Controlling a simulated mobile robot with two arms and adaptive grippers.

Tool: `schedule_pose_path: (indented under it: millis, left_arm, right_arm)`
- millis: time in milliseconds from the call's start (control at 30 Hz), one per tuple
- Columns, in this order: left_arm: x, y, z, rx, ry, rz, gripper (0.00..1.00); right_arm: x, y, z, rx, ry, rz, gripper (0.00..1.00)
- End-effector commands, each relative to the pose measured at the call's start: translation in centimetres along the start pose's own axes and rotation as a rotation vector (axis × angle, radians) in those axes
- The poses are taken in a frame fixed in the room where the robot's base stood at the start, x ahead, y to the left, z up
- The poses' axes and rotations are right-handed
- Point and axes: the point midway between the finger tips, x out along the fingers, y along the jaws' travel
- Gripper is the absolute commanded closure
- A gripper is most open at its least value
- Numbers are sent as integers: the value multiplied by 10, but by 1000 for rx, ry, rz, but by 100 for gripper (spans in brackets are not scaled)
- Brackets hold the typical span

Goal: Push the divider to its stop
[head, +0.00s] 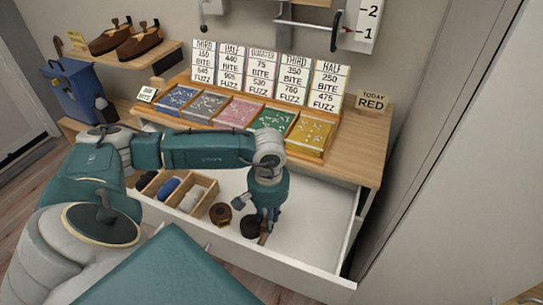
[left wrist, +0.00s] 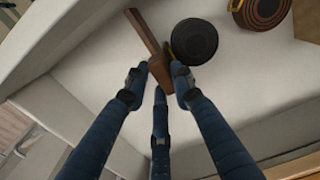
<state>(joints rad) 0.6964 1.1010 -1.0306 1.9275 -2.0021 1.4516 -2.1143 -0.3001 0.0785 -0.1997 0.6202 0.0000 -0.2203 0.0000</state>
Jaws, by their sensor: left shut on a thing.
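My left gripper (head: 266,228) points down into the open white drawer (head: 318,215), near its front wall. In the left wrist view its fingers (left wrist: 160,80) are shut on a brown wooden piece (left wrist: 145,32), a narrow bar with a thicker end between the fingertips. I cannot tell whether this piece is the divider. A wooden compartment tray (head: 150,186) stands at the drawer's left, with blue and white rolled items in it; my arm hides part of it. My right gripper is not in view.
A black round tin (left wrist: 195,41) lies beside the fingers, and a brown coil (head: 220,213) lies left of it. The drawer floor to the right is clear. Above are the desk with colored trays (head: 275,127) and price cards (head: 289,79).

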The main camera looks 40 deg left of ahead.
Motion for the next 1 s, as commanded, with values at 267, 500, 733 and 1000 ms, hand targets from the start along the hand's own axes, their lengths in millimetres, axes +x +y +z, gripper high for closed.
schedule_pose_path:
  millis: [267,500,733,1000]
  left_arm:
    - [-1,0,-1,0,2,0,67]
    - [-7,0,-1,0,2,1,67]
    - [-48,0,-2,-1,7,2,67]
    - [-100,0,-1,0,5,1,67]
  right_arm:
    - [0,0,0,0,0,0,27]
    - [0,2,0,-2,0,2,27]
    - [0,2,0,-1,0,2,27]
    - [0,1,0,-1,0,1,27]
